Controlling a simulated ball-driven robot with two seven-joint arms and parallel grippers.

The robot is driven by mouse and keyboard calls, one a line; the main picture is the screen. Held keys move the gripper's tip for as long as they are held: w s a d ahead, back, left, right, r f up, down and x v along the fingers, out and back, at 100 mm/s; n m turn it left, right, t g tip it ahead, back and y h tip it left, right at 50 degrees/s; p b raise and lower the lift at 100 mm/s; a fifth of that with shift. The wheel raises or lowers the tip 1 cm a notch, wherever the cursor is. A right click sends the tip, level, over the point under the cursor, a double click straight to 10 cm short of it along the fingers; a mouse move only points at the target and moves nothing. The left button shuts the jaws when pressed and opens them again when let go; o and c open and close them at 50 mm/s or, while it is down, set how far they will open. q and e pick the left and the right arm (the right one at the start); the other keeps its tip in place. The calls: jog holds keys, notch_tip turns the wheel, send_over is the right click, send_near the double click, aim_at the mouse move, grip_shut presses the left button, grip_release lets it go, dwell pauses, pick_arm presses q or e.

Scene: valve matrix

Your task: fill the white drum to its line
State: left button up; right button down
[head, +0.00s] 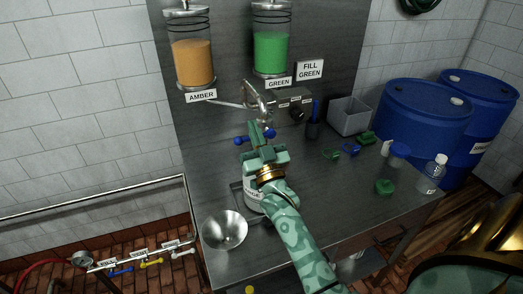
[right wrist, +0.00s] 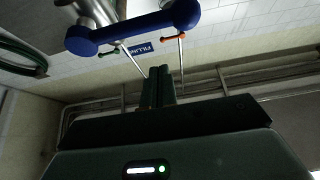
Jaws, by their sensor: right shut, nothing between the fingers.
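The white drum (head: 250,190) stands on the steel bench, mostly hidden behind my right gripper, so its line and level cannot be seen. My right gripper (head: 262,146) is shut and empty, just in front of a blue-ended valve handle (head: 241,141) under the spout. In the right wrist view the shut fingers (right wrist: 157,82) point toward the blue handle (right wrist: 135,32), with a gap showing between them. The green tank (head: 271,50) and amber tank (head: 193,62) hang above on the panel. A sign reads FILL GREEN (head: 310,70). My left gripper is not in view.
A steel funnel or bowl (head: 225,230) sits at the bench's front left. A grey bin (head: 349,116), small green and blue parts (head: 350,150) and clear bottles (head: 431,176) stand to the right. Blue barrels (head: 425,115) stand beyond. Small pipe valves (head: 150,263) are at lower left.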

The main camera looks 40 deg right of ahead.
jog(key=f+b, duration=0.2)
jog(key=w+f+b, duration=0.1)
jog(key=b, duration=0.1)
jog(key=shift+d+f, duration=0.15)
jog(key=shift+f, duration=0.25)
jog(key=shift+f+n+y, duration=0.2)
jog(key=shift+n+y, duration=0.3)
jog(key=shift+n, duration=0.2)
jog(key=shift+f+n+y, duration=0.2)
jog(key=shift+n+y, duration=0.3)
jog(key=shift+n, duration=0.2)
jog(key=shift+s+d+f+n+g+y+p, duration=0.2)
jog(key=shift+f+n+y, duration=0.45)
jog(key=shift+n+y, duration=1)
jog(key=shift+w+d+f+n+g+y+p, duration=0.15)
jog(key=shift+f+n+g+y, duration=0.45)
jog(key=shift+n, duration=1.8)
jog(key=shift+s+d+f+n+g+y+p, duration=0.15)
jog(key=shift+f+n+y, duration=0.55)
jog(key=shift+n+y, duration=1.1)
jog(key=shift+d+n+h, duration=0.1)
jog(key=shift+n+h, duration=0.15)
jog(key=shift+n, duration=0.1)
